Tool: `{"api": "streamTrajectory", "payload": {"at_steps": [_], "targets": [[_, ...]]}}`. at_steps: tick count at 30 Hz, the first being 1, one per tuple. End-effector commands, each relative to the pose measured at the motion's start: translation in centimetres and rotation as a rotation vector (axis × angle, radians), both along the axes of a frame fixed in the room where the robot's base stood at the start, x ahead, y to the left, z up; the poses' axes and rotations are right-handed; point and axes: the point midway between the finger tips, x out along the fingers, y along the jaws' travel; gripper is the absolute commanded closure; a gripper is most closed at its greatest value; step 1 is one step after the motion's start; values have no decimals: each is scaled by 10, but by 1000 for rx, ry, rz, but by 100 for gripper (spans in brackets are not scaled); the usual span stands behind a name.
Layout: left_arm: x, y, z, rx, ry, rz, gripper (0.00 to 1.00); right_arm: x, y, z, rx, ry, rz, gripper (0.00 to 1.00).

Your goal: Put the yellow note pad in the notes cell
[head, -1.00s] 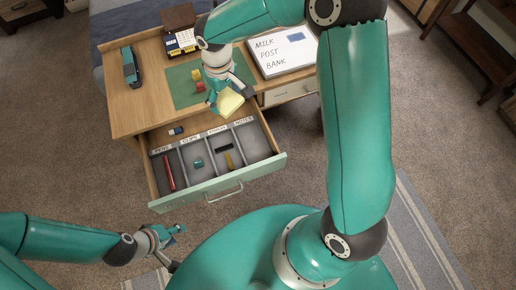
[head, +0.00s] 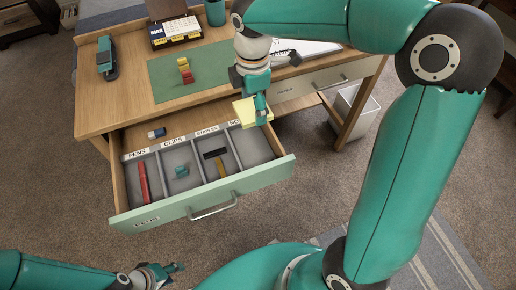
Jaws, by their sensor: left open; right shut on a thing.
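The yellow note pad (head: 243,112) is held by my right gripper (head: 258,112), which is shut on it. The pad is in the air over the back right of the open drawer (head: 160,211), near the notes cell (head: 253,149). The notes cell is the rightmost cell; its floor looks empty and its label is partly hidden by the pad and gripper. My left gripper (head: 168,269) is open and empty at the lower left, in front of the drawer and away from it.
The other cells hold a red pen (head: 143,181), a teal item (head: 182,171), and a black item (head: 215,153) with a yellow-brown one (head: 221,167). A blue-and-white eraser (head: 157,133) lies behind them. Small blocks (head: 186,74) stand on the green blotter (head: 165,88). A stapler (head: 107,60) sits left.

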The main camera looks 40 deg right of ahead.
Motion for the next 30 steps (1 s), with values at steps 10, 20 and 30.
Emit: {"api": "streamTrajectory", "payload": {"at_steps": [10, 20, 30], "targets": [[0, 0, -23, 0, 0, 0, 58, -1, 0, -96, 1, 7, -2, 63], [0, 0, -31, 0, 0, 0, 58, 0, 0, -135, -1, 1, -4, 63], [0, 0, -41, 0, 0, 0, 58, -1, -1, -175, 0, 2, -4, 63]]}}
